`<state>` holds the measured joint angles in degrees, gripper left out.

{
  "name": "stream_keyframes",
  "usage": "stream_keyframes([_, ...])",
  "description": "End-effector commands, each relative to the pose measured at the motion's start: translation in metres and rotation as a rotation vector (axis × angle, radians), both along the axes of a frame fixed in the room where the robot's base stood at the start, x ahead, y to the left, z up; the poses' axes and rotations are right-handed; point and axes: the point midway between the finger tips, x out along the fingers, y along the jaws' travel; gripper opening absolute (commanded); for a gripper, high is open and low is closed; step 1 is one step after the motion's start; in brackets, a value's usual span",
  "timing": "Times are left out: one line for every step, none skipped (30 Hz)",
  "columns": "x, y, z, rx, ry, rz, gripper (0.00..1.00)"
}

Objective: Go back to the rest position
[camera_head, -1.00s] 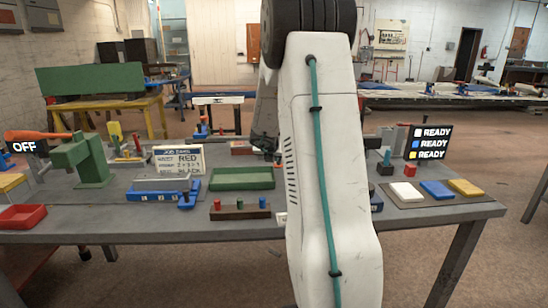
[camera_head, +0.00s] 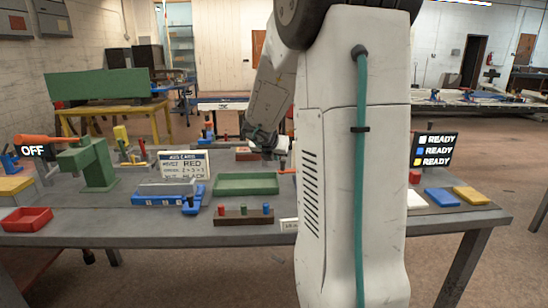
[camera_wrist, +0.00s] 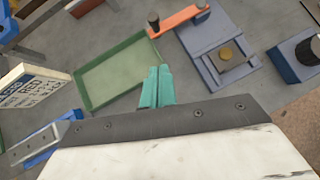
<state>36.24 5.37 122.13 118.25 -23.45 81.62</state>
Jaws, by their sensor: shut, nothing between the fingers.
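My gripper (camera_wrist: 156,86) shows in the wrist view as two teal fingers pressed together, with nothing between them. It is above the grey bench, next to the near edge of the green tray (camera_wrist: 92,98). In the head view my white arm fills the middle right and hides part of the bench. The wrist hangs beside the green tray (camera_head: 246,191), and the fingertips cannot be made out there.
A job card (camera_head: 183,165) and blue fixture (camera_head: 160,200) stand left of the tray. A peg block (camera_head: 243,216) lies in front. The wrist view shows an orange bar (camera_wrist: 180,20) and grey-blue fixture (camera_wrist: 202,40). Coloured plates (camera_head: 441,197) lie at right.

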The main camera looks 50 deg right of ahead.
Motion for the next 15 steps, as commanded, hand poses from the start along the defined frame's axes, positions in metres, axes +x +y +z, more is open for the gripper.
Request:
stream_keyframes([0.0,0.0,0.0,0.0,0.0,0.0,0.0])
stream_keyframes([0.0,0.0,0.0,0.0,0.0,0.0,0.0])
stream_keyframes([0.0,0.0,0.0,0.0,0.0,0.0,0.0])
stream_keyframes([0.0,0.0,0.0,0.0,0.0,0.0,0.0])
stream_keyframes([0.0,0.0,0.0,0.0,0.0,0.0,0.0])
stream_keyframes([0.0,-0.001,0.0,0.0,0.0,0.0,0.0])
stream_keyframes([0.0,-0.001,0.0,0.0,0.0,0.0,0.0])
stream_keyframes([0.0,-0.001,0.0,0.0,0.0,0.0,0.0])
stream_keyframes([0.0,-0.001,0.0,0.0,0.0,0.0,0.0])
stream_keyframes([0.0,-0.001,0.0,0.0,0.001,0.001,0.0])
stream_keyframes([0.0,-0.001,0.0,-0.002,0.005,0.005,0.0])
stream_keyframes([0.0,0.0,0.0,-0.006,0.012,0.018,0.0])
stream_keyframes([0.002,0.0,0.0,-0.01,0.017,0.037,0.0])
stream_keyframes([0.006,0.001,0.001,-0.018,0.023,0.069,0.0])
stream_keyframes([0.013,0.003,0.003,-0.042,0.038,0.14,0.0])
